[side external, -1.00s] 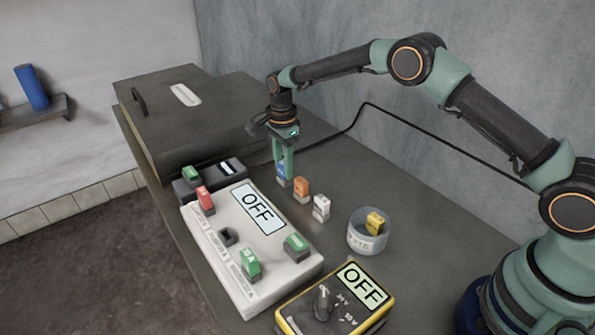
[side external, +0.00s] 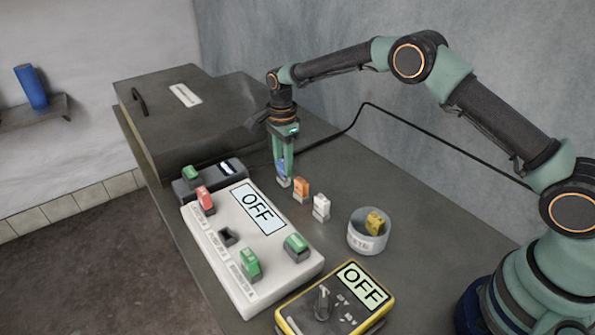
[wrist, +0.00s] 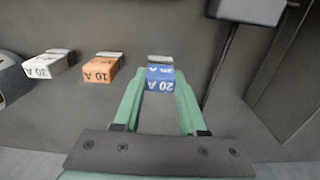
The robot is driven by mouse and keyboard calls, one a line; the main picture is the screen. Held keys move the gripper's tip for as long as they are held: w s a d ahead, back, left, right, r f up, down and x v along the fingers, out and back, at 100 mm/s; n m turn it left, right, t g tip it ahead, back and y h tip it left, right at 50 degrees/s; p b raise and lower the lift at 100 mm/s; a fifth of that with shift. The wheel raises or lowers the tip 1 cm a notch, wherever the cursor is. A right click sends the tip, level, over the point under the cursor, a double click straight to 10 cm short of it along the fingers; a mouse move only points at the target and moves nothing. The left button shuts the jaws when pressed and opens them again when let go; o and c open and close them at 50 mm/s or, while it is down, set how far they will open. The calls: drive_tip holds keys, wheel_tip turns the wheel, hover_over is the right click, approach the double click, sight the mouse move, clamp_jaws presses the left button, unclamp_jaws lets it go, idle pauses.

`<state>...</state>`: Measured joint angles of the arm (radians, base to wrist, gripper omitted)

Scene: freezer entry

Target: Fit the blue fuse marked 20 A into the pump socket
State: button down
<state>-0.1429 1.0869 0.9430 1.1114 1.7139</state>
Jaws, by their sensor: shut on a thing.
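The blue fuse (wrist: 160,78), marked 20 A, stands on the bench and also shows in the side external view (side external: 283,169). My gripper (wrist: 160,88) points down over it with one finger on each side, shut on the fuse. In the side external view my gripper (side external: 284,160) hides part of the fuse. The white fuse box (side external: 205,245) has an OFF display and one empty dark socket (side external: 228,237) between a red fuse (side external: 205,199) and a green fuse (side external: 250,263). The label text beside the sockets is too small to read.
An orange fuse (side external: 301,188) and a white fuse (side external: 321,206) stand in a row beside the blue one. A round tub (side external: 367,243) holds a yellow fuse (side external: 375,223). A yellow tester (side external: 335,300) reads OFF. A dark lidded chest (side external: 190,115) stands behind.

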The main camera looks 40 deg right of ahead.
sight(283, 162)
drive_tip(key=shift+r, duration=0.35)
idle(0.3)
drive_tip(key=shift+r, duration=2.65)
drive_tip(key=shift+a, duration=0.1)
drive_tip(key=s+a+r, duration=0.2)
drive_tip(key=s+a, duration=0.4)
drive_tip(key=a, duration=0.4)
drive_tip(key=s+a+r, duration=0.2)
drive_tip(key=s+a, duration=0.4)
drive_tip(key=a, duration=0.5)
drive_tip(key=shift+a, duration=0.15)
drive_tip(key=shift+f, duration=0.15)
drive_tip(key=shift+f, duration=1.9)
